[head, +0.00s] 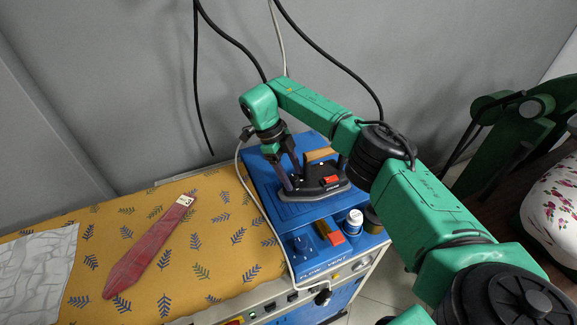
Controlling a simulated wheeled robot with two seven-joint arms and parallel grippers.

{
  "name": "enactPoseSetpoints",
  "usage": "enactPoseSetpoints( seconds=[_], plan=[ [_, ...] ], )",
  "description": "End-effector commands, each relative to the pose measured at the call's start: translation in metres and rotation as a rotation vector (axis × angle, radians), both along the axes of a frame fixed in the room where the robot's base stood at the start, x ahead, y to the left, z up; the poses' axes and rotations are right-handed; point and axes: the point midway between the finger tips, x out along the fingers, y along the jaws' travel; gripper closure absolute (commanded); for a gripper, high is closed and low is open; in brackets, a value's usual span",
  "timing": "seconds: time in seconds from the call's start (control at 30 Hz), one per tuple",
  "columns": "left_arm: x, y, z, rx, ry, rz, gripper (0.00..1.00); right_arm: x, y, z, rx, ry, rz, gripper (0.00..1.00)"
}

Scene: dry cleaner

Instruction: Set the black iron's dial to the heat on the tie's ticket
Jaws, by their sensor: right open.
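The black iron (322,188) with a wooden handle (320,154) and a red part (331,180) on it rests on the blue top of the pressing station. The red tie (146,254) lies flat on the yellow leaf-patterned board cover. A small pale ticket (186,200) sits at its upper end, and its print is too small to read. My right gripper (292,186) is open and points down at the left end of the iron. Whether a finger touches the iron, and the dial's setting, I cannot tell. My left gripper is not in view.
The blue station (290,209) has a lower shelf holding a white-capped bottle (354,217), a red-and-tan block (329,232) and other small items. A pale cord runs along its left edge. A white cloth (40,270) lies at the left. Black cables hang on the grey wall.

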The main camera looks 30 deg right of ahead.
Motion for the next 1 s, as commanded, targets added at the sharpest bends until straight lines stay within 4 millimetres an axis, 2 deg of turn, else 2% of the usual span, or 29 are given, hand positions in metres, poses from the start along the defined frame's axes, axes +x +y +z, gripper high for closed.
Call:
enactPoseSetpoints(
  seconds=[0.17,0.27,0.33,0.47,0.67,1.0],
  plan=[
    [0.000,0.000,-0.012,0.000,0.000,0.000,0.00,0.007,0.007,0.019,0.002,-0.005,0.002,0.33],
    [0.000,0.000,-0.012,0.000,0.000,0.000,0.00,0.014,0.014,0.045,0.000,-0.007,0.000,0.33],
    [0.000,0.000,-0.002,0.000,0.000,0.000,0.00,0.020,0.020,0.070,-0.003,-0.006,-0.001,0.33],
    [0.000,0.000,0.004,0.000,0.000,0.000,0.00,0.028,0.028,0.096,-0.001,-0.005,-0.001,0.33],
    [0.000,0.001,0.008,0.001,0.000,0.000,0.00,0.033,0.032,0.109,0.000,-0.002,0.000,0.33],
    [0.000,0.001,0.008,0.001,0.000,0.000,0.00,0.033,0.032,0.109,0.000,-0.001,0.000,0.33]
  ],
)
